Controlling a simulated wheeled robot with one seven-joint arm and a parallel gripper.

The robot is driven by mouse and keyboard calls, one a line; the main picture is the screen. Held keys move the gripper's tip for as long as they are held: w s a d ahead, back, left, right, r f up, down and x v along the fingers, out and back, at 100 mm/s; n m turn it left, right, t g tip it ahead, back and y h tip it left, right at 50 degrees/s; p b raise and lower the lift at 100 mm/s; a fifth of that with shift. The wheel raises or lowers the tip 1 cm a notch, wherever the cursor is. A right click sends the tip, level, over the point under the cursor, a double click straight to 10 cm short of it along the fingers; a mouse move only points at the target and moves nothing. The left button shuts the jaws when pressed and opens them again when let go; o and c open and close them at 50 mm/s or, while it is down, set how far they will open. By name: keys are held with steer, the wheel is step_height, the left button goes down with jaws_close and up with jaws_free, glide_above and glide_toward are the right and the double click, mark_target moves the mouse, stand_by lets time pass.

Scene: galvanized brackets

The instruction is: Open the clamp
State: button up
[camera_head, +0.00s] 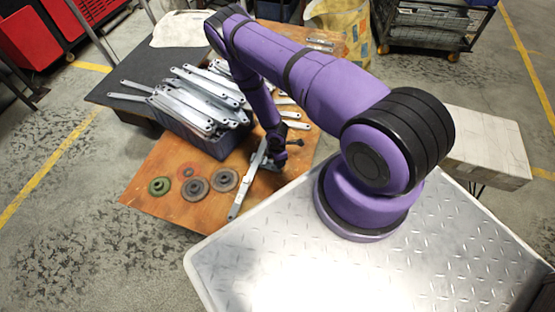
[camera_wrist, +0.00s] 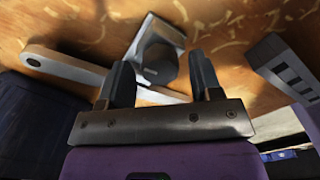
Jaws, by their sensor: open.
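The clamp, seen close in the wrist view, has a dark faceted handle or knob (camera_wrist: 158,62) and a pale metal part (camera_wrist: 165,30) behind it. My gripper (camera_wrist: 160,70) is open, with one finger on each side of the dark knob; I cannot tell whether they touch it. A long pale bracket (camera_wrist: 62,66) with a hole in its end runs behind the fingers. In the head view my gripper (camera_head: 276,160) is low over the wooden table beside this bracket (camera_head: 246,188). My arm hides most of the clamp there.
The wooden table (camera_head: 150,205) carries several grinding discs (camera_head: 195,188) at the front left. A grey-blue bin (camera_head: 190,136) heaped with galvanized brackets (camera_head: 205,98) stands behind them. More loose brackets lie beyond my arm. A slotted grey piece (camera_wrist: 290,68) stands right in the wrist view.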

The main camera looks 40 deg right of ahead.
steer(key=m, duration=0.9)
steer(key=shift+m, duration=0.4)
steer(key=m, duration=0.4)
steer(key=shift+m, duration=0.3)
steer(key=m, duration=0.3)
steer(key=shift+m, duration=0.4)
steer(key=c, duration=0.8)
steer(key=shift+c, duration=0.2)
